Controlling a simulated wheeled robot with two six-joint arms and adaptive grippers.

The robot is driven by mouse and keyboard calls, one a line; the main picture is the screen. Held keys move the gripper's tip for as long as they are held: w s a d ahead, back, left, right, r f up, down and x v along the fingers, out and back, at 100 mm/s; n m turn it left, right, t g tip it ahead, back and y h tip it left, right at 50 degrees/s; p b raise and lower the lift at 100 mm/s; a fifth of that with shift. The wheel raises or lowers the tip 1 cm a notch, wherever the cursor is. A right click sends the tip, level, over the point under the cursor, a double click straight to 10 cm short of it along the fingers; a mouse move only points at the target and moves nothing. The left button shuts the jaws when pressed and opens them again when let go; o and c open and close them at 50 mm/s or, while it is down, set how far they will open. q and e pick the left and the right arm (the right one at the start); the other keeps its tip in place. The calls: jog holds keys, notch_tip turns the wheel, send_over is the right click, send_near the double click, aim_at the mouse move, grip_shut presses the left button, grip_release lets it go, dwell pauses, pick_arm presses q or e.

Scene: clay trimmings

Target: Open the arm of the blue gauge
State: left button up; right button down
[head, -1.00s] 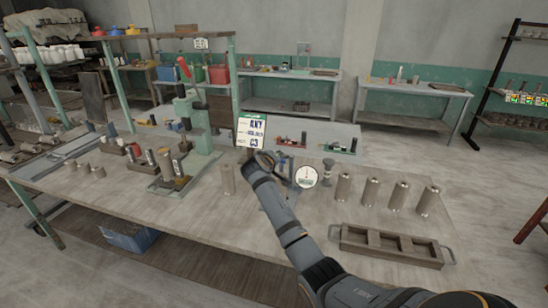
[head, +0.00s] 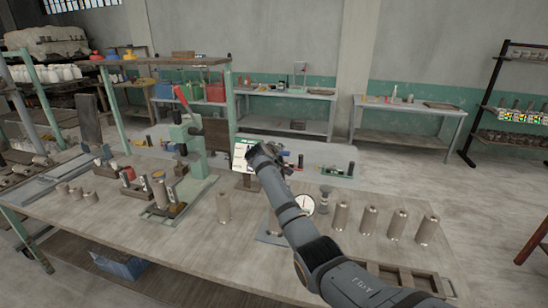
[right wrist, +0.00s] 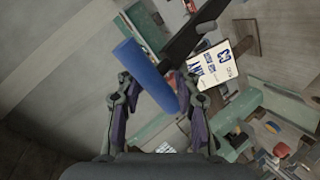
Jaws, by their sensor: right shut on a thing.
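The blue gauge stands on the bench behind my right arm in the head view. Its round white dial (head: 304,204) and grey base plate (head: 268,237) show; most of its frame is hidden by my arm. My right gripper (head: 268,155) is raised above the gauge, in front of the white sign card (head: 241,154). In the right wrist view a blue cylindrical grip (right wrist: 147,72) lies between the fingers of my right gripper (right wrist: 156,92), which is shut on it. A dark bar (right wrist: 193,36) shows beside the grip. My left gripper is not in view.
Several metal cylinders (head: 369,220) stand right of the gauge, behind a compartmented wooden tray (head: 404,279). One cylinder (head: 223,207) stands to its left, near a green press (head: 187,140) with a red lever.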

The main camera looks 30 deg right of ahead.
jog(key=shift+d, duration=0.55)
jog(key=shift+f, duration=0.1)
jog(key=c, duration=1.3)
grip_release()
jog(key=o, duration=0.4)
jog(key=shift+s+d, duration=0.2)
jog(key=shift+d, duration=0.05)
jog(key=shift+c, duration=0.2)
jog(key=shift+f, duration=0.1)
jog(key=shift+a, duration=0.15)
